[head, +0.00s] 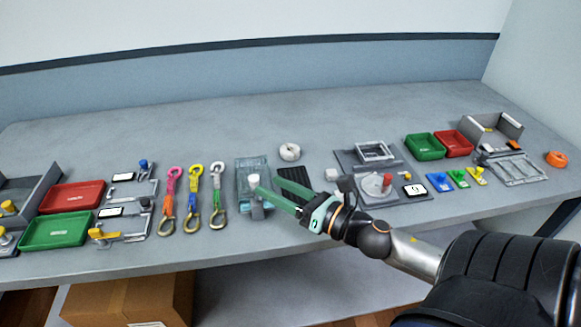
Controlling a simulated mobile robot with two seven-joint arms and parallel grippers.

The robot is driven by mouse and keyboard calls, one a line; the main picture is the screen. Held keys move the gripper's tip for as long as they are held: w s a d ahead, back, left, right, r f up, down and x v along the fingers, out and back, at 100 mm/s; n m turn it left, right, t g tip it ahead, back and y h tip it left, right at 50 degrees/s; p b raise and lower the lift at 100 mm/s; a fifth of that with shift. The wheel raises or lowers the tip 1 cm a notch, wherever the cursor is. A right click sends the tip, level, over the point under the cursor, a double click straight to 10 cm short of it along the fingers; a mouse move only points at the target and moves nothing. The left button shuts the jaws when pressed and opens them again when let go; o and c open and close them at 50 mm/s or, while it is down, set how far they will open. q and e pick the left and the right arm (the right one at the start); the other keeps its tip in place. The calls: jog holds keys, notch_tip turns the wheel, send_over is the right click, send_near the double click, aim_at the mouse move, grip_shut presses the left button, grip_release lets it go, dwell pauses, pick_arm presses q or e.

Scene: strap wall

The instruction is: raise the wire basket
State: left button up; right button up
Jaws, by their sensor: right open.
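A teal, see-through, box-like thing (246,168) stands at the middle of the table; it may be the wire basket, but its mesh is too small to tell. A white knob (253,180) shows at its front, with a grey part (257,211) below. My right gripper (267,184) reaches in from the right. Its green fingers are open and point left, with their tips at the right side of the teal thing, close to the white knob. I cannot tell whether they touch it. The fingers hide part of a dark ribbed pad (296,175). My left gripper is out of view.
Red (72,196) and green (57,230) trays lie farther left. A white ring (290,151) lies behind the gripper. A grey slatted frame (515,169) lies far right. The table's back strip is clear.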

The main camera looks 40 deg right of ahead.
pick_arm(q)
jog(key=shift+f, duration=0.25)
pick_arm(e)
jog(key=shift+v, duration=1.65)
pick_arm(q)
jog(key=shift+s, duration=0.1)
pick_arm(e)
jog(key=shift+s, duration=0.1)
